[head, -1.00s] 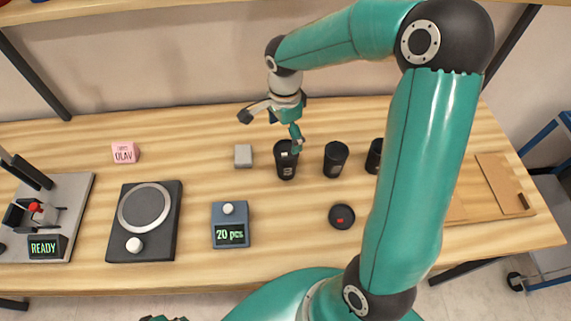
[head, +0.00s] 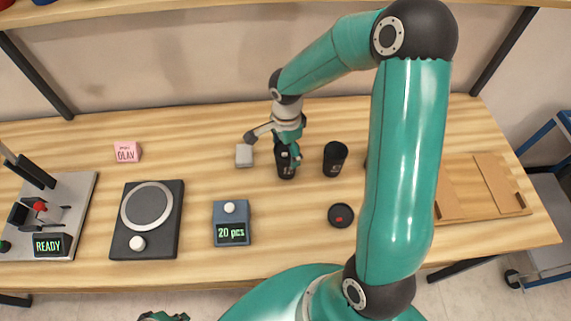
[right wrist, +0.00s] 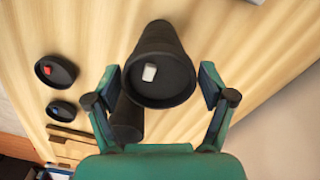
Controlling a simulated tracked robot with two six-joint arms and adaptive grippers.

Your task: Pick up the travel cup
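A black travel cup (head: 286,171) with a pale marking stands upright on the wooden table; my right gripper (head: 287,146) is over its top in the head view. In the right wrist view the cup (right wrist: 160,48) lies between the spread fingers of my right gripper (right wrist: 160,88), with gaps on both sides. A small whitish block shows inside its dark round end. A second black cup (head: 335,159) stands just to the right; a third is almost hidden behind my right arm. A teal and dark part at the bottom edge, likely my left gripper (head: 163,317), is mostly cut off.
A grey block (head: 244,156) lies just left of the cup. A black lid (head: 341,215) with a red mark lies in front right. A counter reading "20 pcs" (head: 231,224), a round-plate device (head: 147,219), a pink "OLAV" box (head: 127,152) and a wooden tray (head: 459,202) stand around.

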